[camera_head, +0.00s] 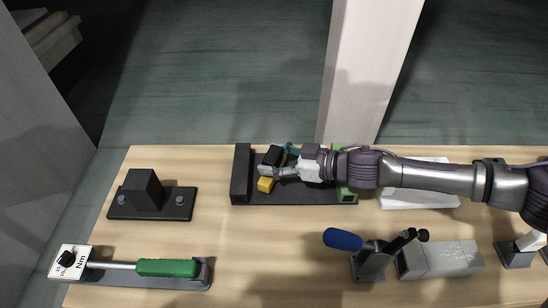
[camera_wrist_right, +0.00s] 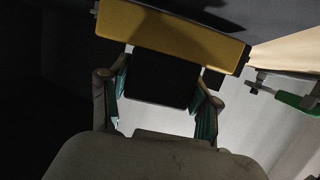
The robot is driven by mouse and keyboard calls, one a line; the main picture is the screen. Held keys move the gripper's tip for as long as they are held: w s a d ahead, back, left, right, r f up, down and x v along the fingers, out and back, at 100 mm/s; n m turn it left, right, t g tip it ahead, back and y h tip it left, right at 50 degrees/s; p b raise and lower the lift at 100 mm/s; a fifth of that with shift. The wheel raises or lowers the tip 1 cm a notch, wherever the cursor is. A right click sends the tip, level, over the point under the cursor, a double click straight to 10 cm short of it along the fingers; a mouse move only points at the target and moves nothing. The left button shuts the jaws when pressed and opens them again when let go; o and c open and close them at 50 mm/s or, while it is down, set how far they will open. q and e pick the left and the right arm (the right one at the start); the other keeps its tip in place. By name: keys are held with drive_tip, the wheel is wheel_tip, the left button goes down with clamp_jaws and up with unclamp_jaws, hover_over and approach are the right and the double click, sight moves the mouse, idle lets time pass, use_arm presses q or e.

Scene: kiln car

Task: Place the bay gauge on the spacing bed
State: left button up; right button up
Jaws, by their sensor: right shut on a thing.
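The bay gauge, a yellow bar (camera_head: 265,184) with a black block on it, is in my right gripper (camera_head: 275,170), over the left part of the spacing bed. In the right wrist view the black block (camera_wrist_right: 165,80) sits between the teal-padded fingers of my right gripper (camera_wrist_right: 160,88), with the yellow bar (camera_wrist_right: 170,35) beyond it. The spacing bed is a dark tray (camera_head: 300,198) with a tall black block at its left end and a green block at its right end. My right arm hides part of it. I cannot tell whether the gauge touches the bed. My left gripper is not in view.
A black block on a dark plate (camera_head: 180,205) stands to the left. A green-handled torque tool (camera_head: 167,268) lies front left. A blue-handled clamp (camera_head: 342,239) and a grey block (camera_head: 440,259) stand front right. A pale post (camera_head: 365,70) rises behind the table. Bare wood lies between these.

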drive_tip(key=shift+f, duration=0.3)
drive_tip(key=o, duration=1.6)
drive_tip(key=shift+c, duration=0.2)
drive_tip(key=shift+f, duration=0.1)
